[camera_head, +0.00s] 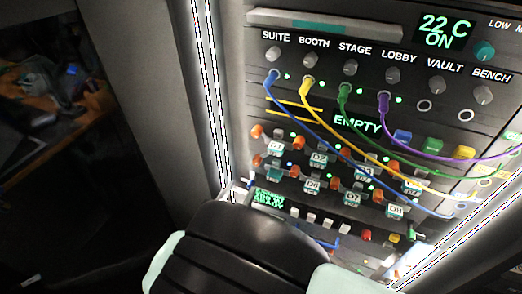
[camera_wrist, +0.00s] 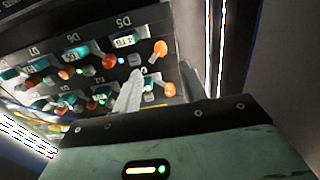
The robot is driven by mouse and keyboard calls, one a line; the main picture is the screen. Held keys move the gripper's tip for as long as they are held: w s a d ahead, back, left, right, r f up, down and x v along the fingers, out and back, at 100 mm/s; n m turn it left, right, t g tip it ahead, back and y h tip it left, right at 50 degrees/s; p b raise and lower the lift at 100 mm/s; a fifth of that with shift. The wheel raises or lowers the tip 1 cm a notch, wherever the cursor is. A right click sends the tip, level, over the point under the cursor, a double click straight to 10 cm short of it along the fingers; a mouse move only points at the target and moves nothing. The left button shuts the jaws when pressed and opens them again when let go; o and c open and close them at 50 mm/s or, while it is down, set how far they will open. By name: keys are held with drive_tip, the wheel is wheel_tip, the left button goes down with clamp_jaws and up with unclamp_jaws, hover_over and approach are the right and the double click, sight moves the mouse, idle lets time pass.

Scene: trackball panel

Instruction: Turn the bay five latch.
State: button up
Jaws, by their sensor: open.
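In the head view the same latch (camera_head: 257,160) is at the left end of the lower bay row. My gripper (camera_wrist: 159,69) is open and empty, its two pale fingers pointing at the panel. In the wrist view the D5 latch appears just beyond the fingertips. I cannot tell whether they touch. My dark wrist hides the panel's lower left in the head view.
Another orange knob (camera_wrist: 169,90) appears between the fingers in the wrist view. Several more bays with orange latches lie alongside. Coloured cables (camera_head: 344,115) cross the panel in front of the bays. A bright light strip (camera_head: 211,90) runs up the panel's left side.

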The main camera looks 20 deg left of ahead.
sight(255, 164)
drive_tip(key=w, duration=0.3)
drive_tip(key=w+p, duration=0.1)
drive_tip(key=w, duration=0.2)
drive_tip(key=w+p, duration=0.1)
drive_tip(key=w, duration=0.1)
drive_tip(key=shift+w+d, duration=0.35)
drive_tip(key=shift+w, duration=0.05)
clamp_jaws()
